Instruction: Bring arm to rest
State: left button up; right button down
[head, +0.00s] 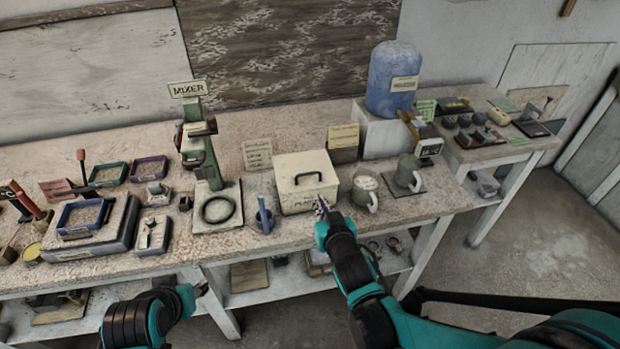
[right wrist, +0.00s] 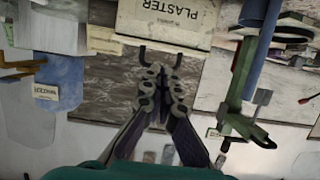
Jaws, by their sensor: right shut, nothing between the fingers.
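My right gripper (head: 322,206) is in front of the cream plaster box (head: 293,201) on the workbench. Its fingers are shut and empty in the right wrist view (right wrist: 161,84). The box has its lid on, with a dark handle on top, and its "PLASTER" label (right wrist: 166,14) shows in the right wrist view. I cannot tell whether the fingertips touch the box. My left arm comes in at the lower left, in front of the bench, and the end of my left gripper (head: 201,289) shows small there. Its fingers are too unclear to judge.
The green mixer (head: 204,160) and a blue water container (head: 393,80) rise behind. The bench's front edge and lower shelf (head: 270,276) lie near both arms.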

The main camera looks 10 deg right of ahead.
jog(key=s+d+f+g, duration=0.1)
jog(key=s+d+g, duration=0.2)
jog(key=s+g, duration=0.4)
jog(key=s, duration=0.8)
jog(key=shift+s+d+f+g, duration=0.2)
jog(key=shift+s+f+g, duration=0.1)
jog(key=shift+f, duration=0.1)
